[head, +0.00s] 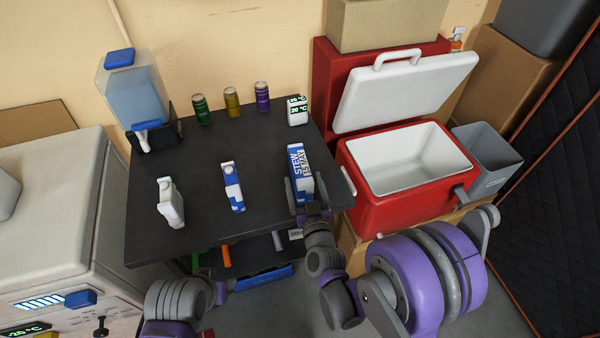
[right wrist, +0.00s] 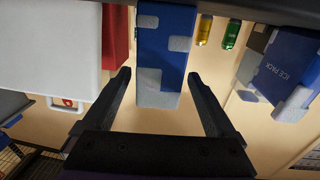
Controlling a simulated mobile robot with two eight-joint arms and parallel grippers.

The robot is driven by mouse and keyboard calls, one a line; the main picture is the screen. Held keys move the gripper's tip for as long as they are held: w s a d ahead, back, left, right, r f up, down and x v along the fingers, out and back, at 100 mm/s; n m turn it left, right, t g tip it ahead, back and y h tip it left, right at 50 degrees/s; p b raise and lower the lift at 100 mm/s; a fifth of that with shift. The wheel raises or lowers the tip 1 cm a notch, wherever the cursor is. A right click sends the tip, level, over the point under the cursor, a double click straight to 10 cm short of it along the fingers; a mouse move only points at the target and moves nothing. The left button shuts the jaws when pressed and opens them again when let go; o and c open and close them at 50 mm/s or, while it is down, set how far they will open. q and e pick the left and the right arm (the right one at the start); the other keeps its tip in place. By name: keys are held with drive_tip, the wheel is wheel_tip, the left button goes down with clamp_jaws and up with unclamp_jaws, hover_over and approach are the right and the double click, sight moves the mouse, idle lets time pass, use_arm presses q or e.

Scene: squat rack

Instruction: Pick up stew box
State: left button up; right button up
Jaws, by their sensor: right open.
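The stew box (head: 299,165) is a blue and white carton with "STEW" lettering. It stands upright near the right front of the dark table. My right gripper (head: 306,196) is open at the near side of the box, with one finger on either side. In the right wrist view, which is upside down, the stew box (right wrist: 165,60) is between the two open fingers (right wrist: 161,78), with a gap on each side. Part of its lower front is hidden by the gripper in the head view. My left gripper (head: 222,288) is low before the table; its fingers are unclear.
An ice pack carton (head: 233,188) and a white jug (head: 170,203) stand left on the table (head: 200,225). Several cans (head: 232,101), a display block (head: 297,111) and a water dispenser (head: 133,90) are behind. An open red cooler (head: 375,200) is close at right.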

sight(300, 168)
drive_tip(key=x, duration=0.5)
drive_tip(key=shift+w+f+p, duration=0.25)
drive_tip(key=shift+w+p, duration=0.1)
drive_tip(key=shift+w, duration=0.05)
clamp_jaws()
